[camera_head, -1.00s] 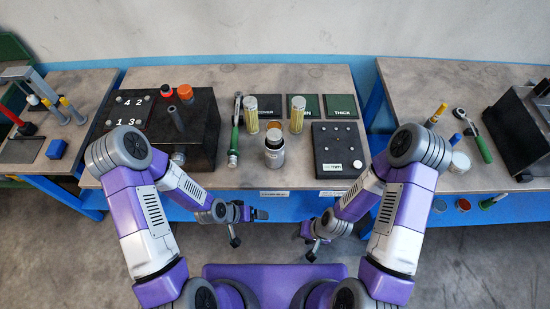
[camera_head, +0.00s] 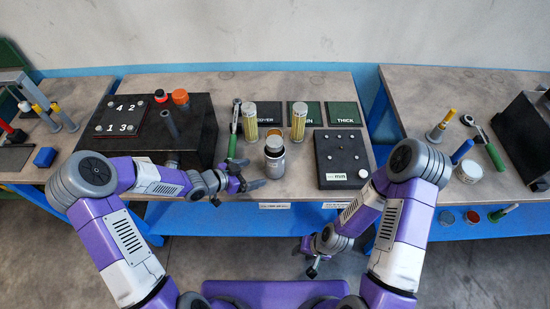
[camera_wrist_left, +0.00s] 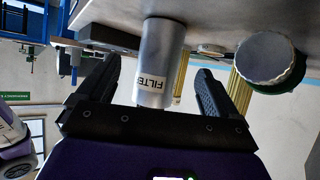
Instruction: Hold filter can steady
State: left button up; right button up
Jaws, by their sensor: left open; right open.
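The filter can (camera_head: 274,158) is a grey-silver cylinder standing upright near the front edge of the middle table. It shows in the left wrist view (camera_wrist_left: 162,55) with a white label reading "FILTE". My left gripper (camera_head: 252,175) is open, low at the table's front edge just left of the can. In the left wrist view its fingers (camera_wrist_left: 158,66) appear on either side of the can, with a gap on both sides. My right gripper (camera_head: 312,264) is open and empty, low in front of the table and away from the can.
Two gold pleated cylinders (camera_head: 298,122) stand behind the can. A green-handled ratchet (camera_head: 233,130) lies to its left and a dark plate with studs (camera_head: 340,172) to its right. A black block (camera_head: 200,125) stands left. Three labelled mats (camera_head: 342,112) lie behind.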

aim_at(266, 169)
pick_arm(q)
jog(key=shift+w, duration=0.3)
jog(key=shift+w+d+f+b, duration=0.1)
jog(key=shift+w+b, duration=0.1)
jog(key=shift+b, duration=0.1)
jog(key=b+x, duration=0.6)
jog(key=x, duration=0.1)
jog(key=shift+d+f, duration=0.15)
jog(key=shift+d, duration=0.15)
jog(key=shift+b+x, duration=0.45)
jog(key=shift+x, duration=0.45)
jog(key=c, duration=0.6)
jog(key=c, duration=1)
jog(key=shift+c, duration=0.2)
